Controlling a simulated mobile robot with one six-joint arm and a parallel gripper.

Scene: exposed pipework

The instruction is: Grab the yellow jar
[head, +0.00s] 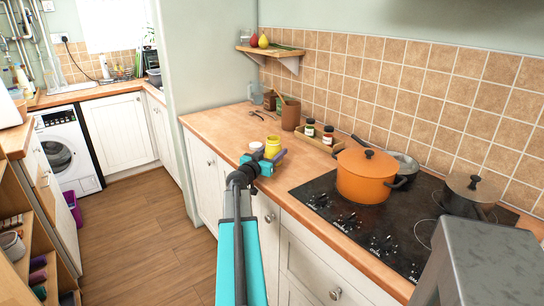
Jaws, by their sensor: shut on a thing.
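The yellow jar (272,147) is over the wooden counter, at the far end of my arm. My gripper (269,157) is shut on it, with the fingers around its lower part. The jar looks upright. Its lower part is hidden by the gripper, and I cannot tell whether its base touches the counter.
A small white container (256,147) stands just left of the jar. A wooden tray (310,138) with small dark jars is behind to the right. An orange pot (366,176) sits on the black hob (350,217). The counter's left part (222,125) is mostly clear.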

